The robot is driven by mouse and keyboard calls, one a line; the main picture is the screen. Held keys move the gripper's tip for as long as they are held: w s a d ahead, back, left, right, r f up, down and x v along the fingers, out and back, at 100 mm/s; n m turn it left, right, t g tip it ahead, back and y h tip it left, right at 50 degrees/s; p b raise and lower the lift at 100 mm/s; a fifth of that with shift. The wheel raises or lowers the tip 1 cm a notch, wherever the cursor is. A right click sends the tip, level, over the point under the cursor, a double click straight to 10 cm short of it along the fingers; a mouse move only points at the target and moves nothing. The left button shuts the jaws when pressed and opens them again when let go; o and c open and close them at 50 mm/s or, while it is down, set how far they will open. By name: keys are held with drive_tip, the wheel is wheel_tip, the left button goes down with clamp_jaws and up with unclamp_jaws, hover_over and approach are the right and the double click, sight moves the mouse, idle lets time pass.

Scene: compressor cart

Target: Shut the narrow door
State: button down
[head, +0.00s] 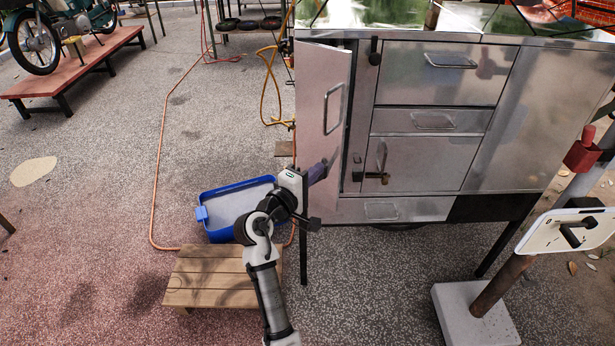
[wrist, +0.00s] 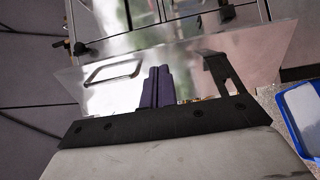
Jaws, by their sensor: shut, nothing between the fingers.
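The narrow door (head: 312,88) is the tall metal panel at the left end of the cart's front. It stands ajar, with a dark gap along its right edge, and a bar handle (head: 333,108) is on its outer face. My gripper (head: 318,172) is in front of the door's lower part, below the handle, with its dark purple fingers toward the panel. In the wrist view the fingers (wrist: 156,88) are together and empty against the shiny door face (wrist: 190,62), right of the handle (wrist: 112,74). I cannot tell whether they touch it.
A blue tray (head: 237,205) and a wooden stool (head: 215,278) stand close by my arm. An orange hose (head: 160,150) runs along the ground. Open paving lies left.

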sight(343, 146)
drive_tip(key=p+x, duration=0.1)
drive_tip(key=x, duration=0.7)
drive_tip(key=shift+w+d+p, duration=0.1)
drive_tip(key=shift+w+p, duration=0.1)
drive_tip(key=shift+p, duration=0.2)
drive_tip(key=shift+d, duration=0.1)
drive_tip(key=y+p, duration=0.1)
drive_tip(key=w+d+n+t+y+p, duration=0.1)
drive_tip(key=p, duration=0.1)
drive_tip(key=shift+w+d+r+n, duration=0.15)
drive_tip(key=shift+d+r+n, duration=0.1)
drive_tip(key=shift+r+n, duration=0.05)
drive_tip(key=shift+w+d+f+n+t+y+p, duration=0.1)
drive_tip(key=shift+w+d+n+t+y+p, duration=0.3)
drive_tip(key=shift+w, duration=0.45)
drive_tip(key=shift+w+d+f+n+t+y+p, duration=0.15)
drive_tip(key=shift+w+d+y, duration=0.2)
drive_tip(key=shift+w+d, duration=0.4)
drive_tip(key=shift+w+d+f+n+t+y+p, duration=0.15)
drive_tip(key=shift+w+d+n+y+p, duration=0.15)
drive_tip(key=shift+w, duration=0.65)
drive_tip(key=shift+r, duration=0.1)
